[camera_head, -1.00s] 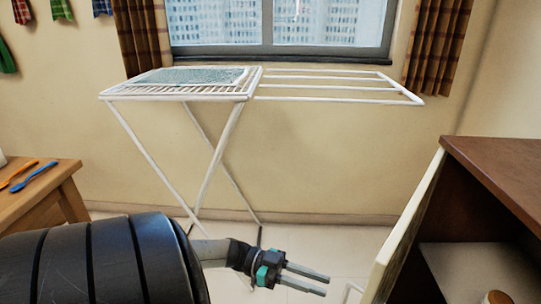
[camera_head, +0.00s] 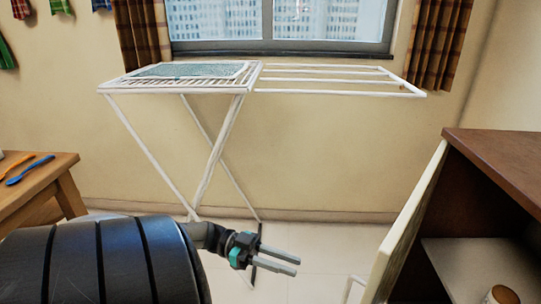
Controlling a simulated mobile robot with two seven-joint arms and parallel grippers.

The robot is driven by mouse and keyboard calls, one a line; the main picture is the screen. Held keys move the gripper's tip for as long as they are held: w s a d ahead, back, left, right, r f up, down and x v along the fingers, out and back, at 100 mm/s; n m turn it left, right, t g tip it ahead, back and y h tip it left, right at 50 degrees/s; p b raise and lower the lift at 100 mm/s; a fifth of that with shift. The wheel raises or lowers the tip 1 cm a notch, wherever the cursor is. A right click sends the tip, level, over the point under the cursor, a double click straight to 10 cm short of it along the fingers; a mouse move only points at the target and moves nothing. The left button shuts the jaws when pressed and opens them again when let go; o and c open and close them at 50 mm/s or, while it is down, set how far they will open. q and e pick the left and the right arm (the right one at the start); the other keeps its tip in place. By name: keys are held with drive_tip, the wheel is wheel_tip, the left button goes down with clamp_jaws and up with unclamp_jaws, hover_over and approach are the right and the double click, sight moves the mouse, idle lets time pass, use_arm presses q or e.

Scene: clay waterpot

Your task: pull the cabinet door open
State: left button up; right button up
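The cabinet (camera_head: 495,160) stands at the right, with a dark brown top and a dark inner wall. Its pale cream door (camera_head: 408,228) stands ajar, swung out toward the left, and the inside shows. A white handle (camera_head: 352,286) shows at the door's outer face near the bottom edge of the picture. My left gripper (camera_head: 296,260) is left of the door and apart from it. Its two grey fingers point right with a gap between them, and nothing is held. My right gripper is not in view.
Inside the cabinet is a pale shelf (camera_head: 470,265) with a round lidded container (camera_head: 503,293). A white drying rack (camera_head: 215,90) stands by the wall. A wooden table (camera_head: 35,190) with orange and blue utensils is at the left. Pale floor lies between gripper and door.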

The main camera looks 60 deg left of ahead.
use_arm(q)
drive_tip(key=b+v, duration=0.1)
drive_tip(key=v, duration=0.3)
drive_tip(key=shift+w+b, duration=0.2)
drive_tip(key=shift+b, duration=0.1)
drive_tip(key=shift+c, duration=0.4)
